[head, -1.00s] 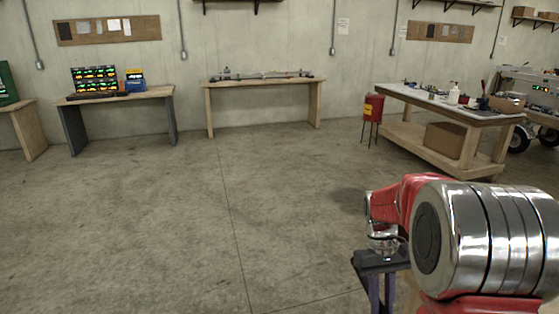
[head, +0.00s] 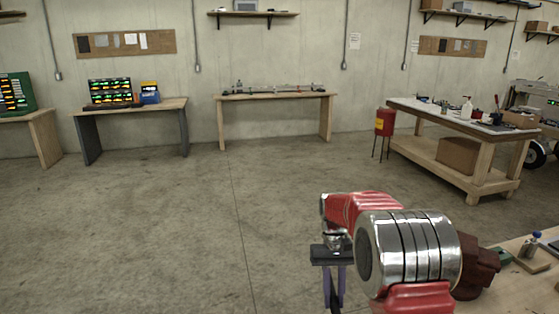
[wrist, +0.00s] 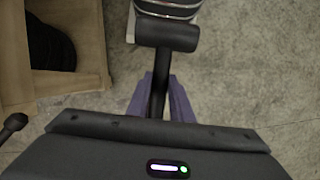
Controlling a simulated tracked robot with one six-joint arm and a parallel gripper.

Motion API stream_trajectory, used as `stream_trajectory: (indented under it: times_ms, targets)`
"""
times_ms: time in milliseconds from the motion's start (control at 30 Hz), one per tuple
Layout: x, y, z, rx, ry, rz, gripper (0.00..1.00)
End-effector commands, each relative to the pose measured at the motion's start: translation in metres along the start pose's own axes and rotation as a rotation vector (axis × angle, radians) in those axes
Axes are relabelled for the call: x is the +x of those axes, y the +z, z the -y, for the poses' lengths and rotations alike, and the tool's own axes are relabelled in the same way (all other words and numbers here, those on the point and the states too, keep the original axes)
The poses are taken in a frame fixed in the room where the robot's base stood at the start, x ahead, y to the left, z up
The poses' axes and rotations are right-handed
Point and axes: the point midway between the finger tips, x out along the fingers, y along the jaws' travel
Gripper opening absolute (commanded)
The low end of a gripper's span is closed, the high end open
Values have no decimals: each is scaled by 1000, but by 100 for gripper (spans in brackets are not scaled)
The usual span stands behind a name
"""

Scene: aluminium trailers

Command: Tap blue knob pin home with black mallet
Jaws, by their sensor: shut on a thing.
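My gripper (head: 334,288), with purple fingers, points down in front of my arm in the head view. In the wrist view my gripper (wrist: 163,98) is shut on the handle of the black mallet (wrist: 167,36). The mallet's head sits beyond the fingertips, clear of other things as far as I can tell. A small item with a blue top (head: 538,237) stands on a wooden block at the lower right of the head view. It may be the blue knob pin, but it is too small to be sure.
A wooden bench (head: 505,285) with a few items lies at the lower right, partly behind my arm. A wooden frame with a dark inside (wrist: 95,75) is at the wrist view's left. A white-topped workbench (head: 440,109) stands at the right. The floor ahead is open.

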Motion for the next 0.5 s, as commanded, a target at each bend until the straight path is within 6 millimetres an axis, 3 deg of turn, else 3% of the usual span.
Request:
stream_trajectory:
  times_ms: [167, 500]
  targets:
    - [15, -3, 0, -1, 0, 3, 0]
    - [113, -17, 0, -2, 1, 4, 0]
